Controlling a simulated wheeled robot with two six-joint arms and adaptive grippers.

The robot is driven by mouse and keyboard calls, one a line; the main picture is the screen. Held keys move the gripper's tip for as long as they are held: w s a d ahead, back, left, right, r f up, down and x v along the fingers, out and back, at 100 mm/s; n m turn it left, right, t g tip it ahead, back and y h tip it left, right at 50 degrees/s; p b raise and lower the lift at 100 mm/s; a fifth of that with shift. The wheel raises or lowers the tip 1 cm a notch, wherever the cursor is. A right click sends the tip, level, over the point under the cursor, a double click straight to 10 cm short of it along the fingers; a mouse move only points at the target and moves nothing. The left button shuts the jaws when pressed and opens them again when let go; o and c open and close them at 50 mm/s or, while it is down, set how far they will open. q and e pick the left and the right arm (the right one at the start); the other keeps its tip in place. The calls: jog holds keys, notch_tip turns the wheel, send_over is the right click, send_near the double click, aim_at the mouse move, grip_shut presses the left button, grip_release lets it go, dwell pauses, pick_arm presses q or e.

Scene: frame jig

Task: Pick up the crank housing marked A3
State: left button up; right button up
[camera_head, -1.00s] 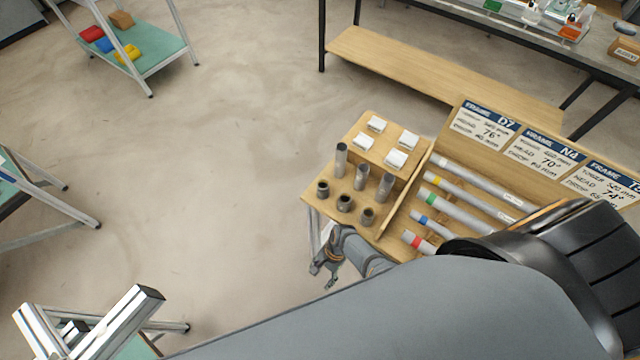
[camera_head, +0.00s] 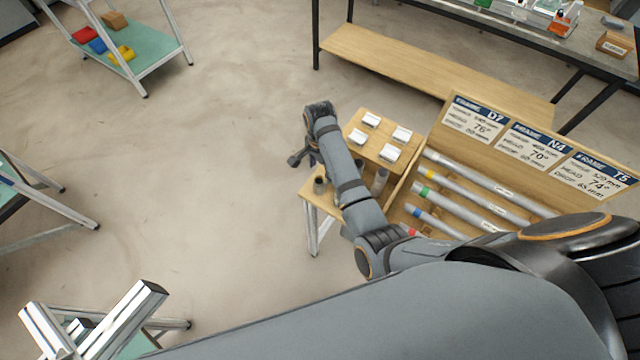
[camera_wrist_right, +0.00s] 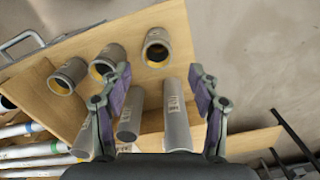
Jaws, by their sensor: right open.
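Three short, wide grey cylinders with yellowish insides stand on the wooden stand (camera_wrist_right: 60,42): a left one (camera_wrist_right: 68,75), a middle one (camera_wrist_right: 106,60) and a right one (camera_wrist_right: 156,48) in the right wrist view. Each bears a small label too small to read, so I cannot tell which is marked A3. Longer grey tubes (camera_wrist_right: 177,115) stand beside them. My right gripper (camera_wrist_right: 158,80) is open and empty, its fingers spread above the stand with the right cylinder showing beyond them. In the head view my right gripper (camera_head: 303,158) hangs over the stand's left edge; my arm hides most cylinders there.
White blocks (camera_head: 390,153) sit on the stand's raised step. Colour-banded tubes (camera_head: 470,192) lie in the rack beside it, below frame cards (camera_head: 534,146). A long bench (camera_head: 455,20) is behind.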

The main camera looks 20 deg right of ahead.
aim_at(319, 183)
jog(key=shift+s+f, duration=0.1)
jog(key=shift+f, duration=1.05)
jog(key=f, duration=0.1)
jog(key=f+p, duration=0.1)
jog(key=f, duration=0.2)
jog(key=shift+s+a+f, duration=0.25)
jog(key=shift+f, duration=0.1)
grip_shut()
